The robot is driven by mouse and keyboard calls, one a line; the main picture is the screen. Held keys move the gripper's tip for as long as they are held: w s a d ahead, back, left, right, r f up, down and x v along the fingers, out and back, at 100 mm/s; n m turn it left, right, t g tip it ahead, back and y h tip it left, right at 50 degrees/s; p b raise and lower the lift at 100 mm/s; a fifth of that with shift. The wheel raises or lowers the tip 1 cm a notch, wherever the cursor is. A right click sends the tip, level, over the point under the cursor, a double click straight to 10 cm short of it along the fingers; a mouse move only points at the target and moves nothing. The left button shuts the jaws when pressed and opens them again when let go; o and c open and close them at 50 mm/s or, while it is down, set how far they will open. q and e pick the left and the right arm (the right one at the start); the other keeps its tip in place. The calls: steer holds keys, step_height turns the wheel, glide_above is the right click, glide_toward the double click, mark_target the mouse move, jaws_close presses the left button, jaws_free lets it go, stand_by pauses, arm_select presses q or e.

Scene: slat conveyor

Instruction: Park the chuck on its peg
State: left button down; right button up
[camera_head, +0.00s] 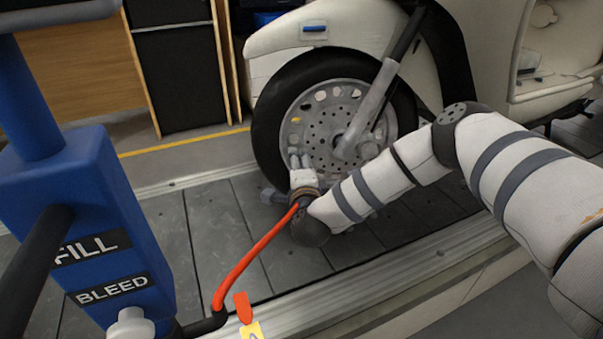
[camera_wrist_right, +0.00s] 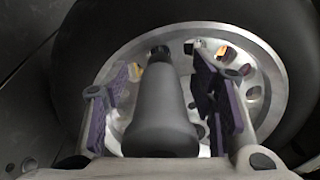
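The chuck (camera_wrist_right: 160,115) is a dark grey tapered cylinder with a black tip, seen between my right gripper's purple-padded fingers in the right wrist view. My right gripper (camera_head: 302,168) is low in front of the wheel in the head view, its fingers towards the wheel. The fingers, also in the right wrist view (camera_wrist_right: 165,105), flank the chuck and appear closed on it. An orange-red hose (camera_head: 252,258) runs from the gripper to the blue post (camera_head: 75,215), which carries FILL and BLEED labels. I cannot clearly make out the peg. My left gripper is out of view.
The wheel (camera_head: 325,125) of a cream scooter stands just beyond the gripper on the grey slat conveyor (camera_head: 195,225). A white knob (camera_head: 130,325) and red and yellow tags (camera_head: 245,310) are near the post. Bare slats lie between post and gripper.

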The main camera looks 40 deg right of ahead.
steer(key=shift+d+r, duration=0.15)
jaws_close()
steer(key=shift+p+v, duration=1.9)
steer(key=shift+v, duration=1.1)
